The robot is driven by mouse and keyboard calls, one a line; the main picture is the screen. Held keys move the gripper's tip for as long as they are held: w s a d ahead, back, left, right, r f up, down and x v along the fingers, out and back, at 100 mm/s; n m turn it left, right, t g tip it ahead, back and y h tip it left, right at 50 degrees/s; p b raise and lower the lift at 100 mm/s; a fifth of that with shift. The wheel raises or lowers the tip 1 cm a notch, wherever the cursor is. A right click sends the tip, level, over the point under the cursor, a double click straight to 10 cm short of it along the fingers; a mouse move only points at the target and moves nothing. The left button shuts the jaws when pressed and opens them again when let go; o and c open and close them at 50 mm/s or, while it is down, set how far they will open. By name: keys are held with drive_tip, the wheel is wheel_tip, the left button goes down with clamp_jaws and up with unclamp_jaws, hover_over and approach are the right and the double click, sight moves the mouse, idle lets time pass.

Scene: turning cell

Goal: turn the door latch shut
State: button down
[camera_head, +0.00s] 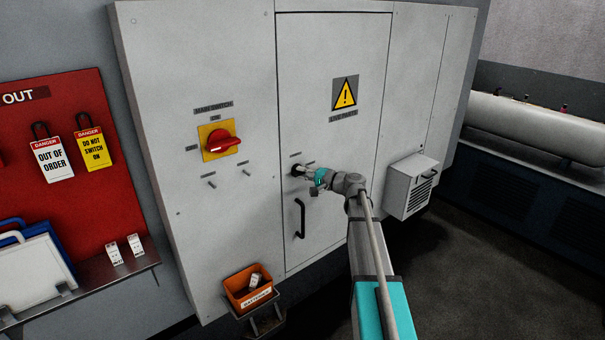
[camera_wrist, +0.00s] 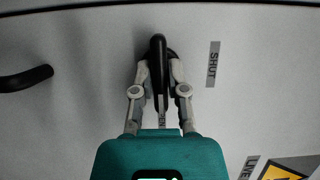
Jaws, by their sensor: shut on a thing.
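The door latch is a black lever on the grey cabinet door (camera_head: 330,60). In the wrist view the latch (camera_wrist: 158,60) stands lengthwise between my two fingers, its near end toward a partly hidden label (camera_wrist: 162,118) that seems to read OPEN. The SHUT label (camera_wrist: 213,64) is off to the right of the lever there. My gripper (camera_wrist: 159,76) is shut on the latch, one finger on each side. In the head view my gripper (camera_head: 309,174) is at the door, above the black pull handle (camera_head: 300,218), and hides most of the latch.
The pull handle also shows in the wrist view (camera_wrist: 27,78). A red rotary switch (camera_head: 222,145) and small pegs are on the panel left of the door. A vented box (camera_head: 410,187) juts out at right. An orange bin (camera_head: 250,288) stands low in front. Open floor lies right.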

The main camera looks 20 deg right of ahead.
drive_tip(key=shift+r+n, duration=0.1)
drive_tip(key=shift+n, duration=0.3)
drive_tip(key=n+g+h+p, duration=0.1)
drive_tip(key=n+p, duration=0.2)
drive_tip(key=shift+r, duration=0.1)
drive_tip(key=n+h+p, duration=0.2)
drive_tip(key=n, duration=0.1)
drive_tip(key=shift+s+a, duration=0.1)
drive_tip(key=n+h+p, duration=0.1)
drive_tip(key=n+h, duration=0.1)
drive_tip(key=n, duration=0.1)
drive_tip(key=shift+n+p, duration=0.3)
drive_tip(key=n+h, duration=0.2)
drive_tip(key=n, duration=0.1)
idle(0.4)
drive_tip(key=c, duration=0.7)
unclamp_jaws()
drive_tip(key=shift+h, duration=0.3)
drive_tip(key=shift+o, duration=0.2)
